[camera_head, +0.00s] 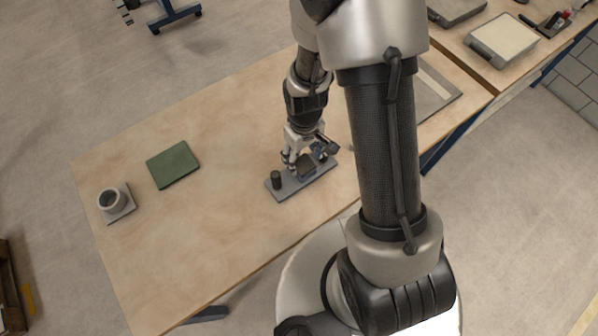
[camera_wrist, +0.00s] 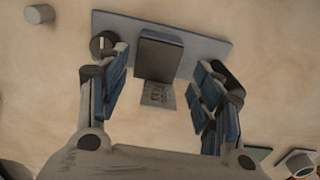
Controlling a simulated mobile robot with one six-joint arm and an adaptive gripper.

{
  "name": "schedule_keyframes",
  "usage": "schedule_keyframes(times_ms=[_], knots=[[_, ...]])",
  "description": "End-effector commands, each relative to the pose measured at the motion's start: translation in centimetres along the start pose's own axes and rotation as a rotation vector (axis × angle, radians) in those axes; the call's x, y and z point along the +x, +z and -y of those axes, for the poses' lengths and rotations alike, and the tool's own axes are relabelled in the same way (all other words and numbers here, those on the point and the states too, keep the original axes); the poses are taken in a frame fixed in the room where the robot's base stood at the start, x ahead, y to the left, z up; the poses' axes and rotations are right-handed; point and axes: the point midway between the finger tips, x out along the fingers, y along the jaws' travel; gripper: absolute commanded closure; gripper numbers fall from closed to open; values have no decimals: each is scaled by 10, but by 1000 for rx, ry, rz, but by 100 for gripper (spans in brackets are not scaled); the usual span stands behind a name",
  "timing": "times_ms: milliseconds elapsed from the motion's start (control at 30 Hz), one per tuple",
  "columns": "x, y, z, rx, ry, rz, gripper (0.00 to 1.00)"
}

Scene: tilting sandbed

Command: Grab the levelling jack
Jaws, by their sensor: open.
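A grey base plate (camera_head: 304,186) lies on the wooden table and carries a dark block (camera_head: 306,168) and a short dark post (camera_head: 276,180). I take this assembly to be the levelling jack, but cannot be sure which part bears that name. My gripper (camera_head: 303,152) is above the block. In the wrist view, my gripper (camera_wrist: 160,80) is open, its fingers apart on either side of the block (camera_wrist: 160,50). A small lettered tag (camera_wrist: 158,95) shows below the block. The fingers hide parts of the plate (camera_wrist: 205,46). No contact can be made out.
On the left of the table (camera_head: 220,230) are a green pad (camera_head: 173,165) and a grey cup (camera_head: 110,199) on a square base. A grey cylinder (camera_wrist: 39,14) stands near the plate in the wrist view. Grey trays (camera_head: 502,40) lie at the upper right. The table's front is bare.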

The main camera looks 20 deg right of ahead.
Motion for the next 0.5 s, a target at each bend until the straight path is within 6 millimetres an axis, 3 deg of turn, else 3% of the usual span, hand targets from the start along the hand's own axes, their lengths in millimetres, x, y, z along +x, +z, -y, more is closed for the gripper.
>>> schedule_keyframes(times_ms=[267, 500], knots=[[23, 0, -1, 0, 0, 1, 40], [59, -3, -3, 0, -1, 2, 40]])
